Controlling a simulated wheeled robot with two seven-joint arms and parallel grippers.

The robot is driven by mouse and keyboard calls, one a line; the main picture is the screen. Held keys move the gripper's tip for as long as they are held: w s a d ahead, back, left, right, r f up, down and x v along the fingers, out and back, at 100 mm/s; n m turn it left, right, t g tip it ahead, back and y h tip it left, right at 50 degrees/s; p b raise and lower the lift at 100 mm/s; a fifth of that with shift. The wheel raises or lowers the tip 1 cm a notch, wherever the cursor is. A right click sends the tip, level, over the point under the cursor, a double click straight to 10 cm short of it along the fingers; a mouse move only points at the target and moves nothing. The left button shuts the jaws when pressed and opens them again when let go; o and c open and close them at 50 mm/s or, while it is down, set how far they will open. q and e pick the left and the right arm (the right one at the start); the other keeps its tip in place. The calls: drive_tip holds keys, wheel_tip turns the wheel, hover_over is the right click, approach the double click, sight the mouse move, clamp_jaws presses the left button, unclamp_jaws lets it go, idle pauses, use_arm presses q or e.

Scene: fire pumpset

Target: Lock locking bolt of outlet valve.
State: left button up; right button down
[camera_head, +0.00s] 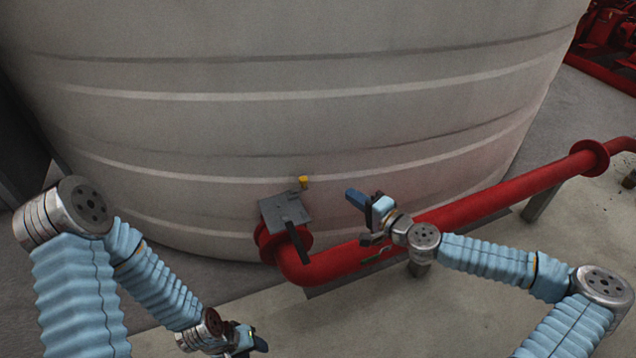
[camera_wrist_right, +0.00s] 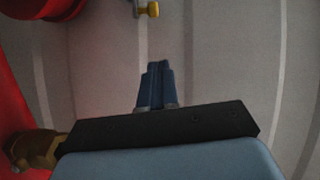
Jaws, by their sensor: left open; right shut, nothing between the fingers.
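The outlet valve shows as a dark grey plate (camera_head: 286,210) with a handle-like bar, above the red pipe flange at the tank's foot. A small yellow knob (camera_head: 303,182), which looks like the locking bolt, sits just above and right of the plate. It also shows at the top of the right wrist view (camera_wrist_right: 150,9). My right gripper (camera_head: 354,197) is shut and empty, to the right of the knob and apart from it; its blue fingers (camera_wrist_right: 157,68) point toward the tank wall. My left gripper (camera_head: 259,346) is open, low at the bottom edge, away from the valve.
A big grey ribbed tank (camera_head: 260,70) fills the background. A red pipe (camera_head: 480,203) runs from the valve to the right, under my right gripper, with a flange (camera_head: 589,158) and supports. Concrete floor (camera_head: 470,310) lies clear in front.

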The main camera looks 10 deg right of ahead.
sight(307, 187)
drive_tip(key=shift+w+a+f+p, duration=0.2)
drive_tip(key=shift+w+a+f, duration=0.05)
drive_tip(key=shift+w+a, duration=1.1)
drive_tip(key=shift+w+a+f+p, duration=0.2)
drive_tip(key=shift+w+a, duration=1)
drive_tip(key=shift+a, duration=0.25)
drive_tip(key=shift+w+a+f+p, duration=0.2)
drive_tip(key=shift+w+a+f, duration=0.05)
drive_tip(key=shift+w+a, duration=1.1)
drive_tip(key=shift+s+a, duration=0.25)
drive_tip(key=shift+a, duration=0.5)
drive_tip(key=shift+s+a, duration=0.25)
drive_tip(key=shift+a, duration=0.5)
drive_tip(key=shift+b, duration=0.3)
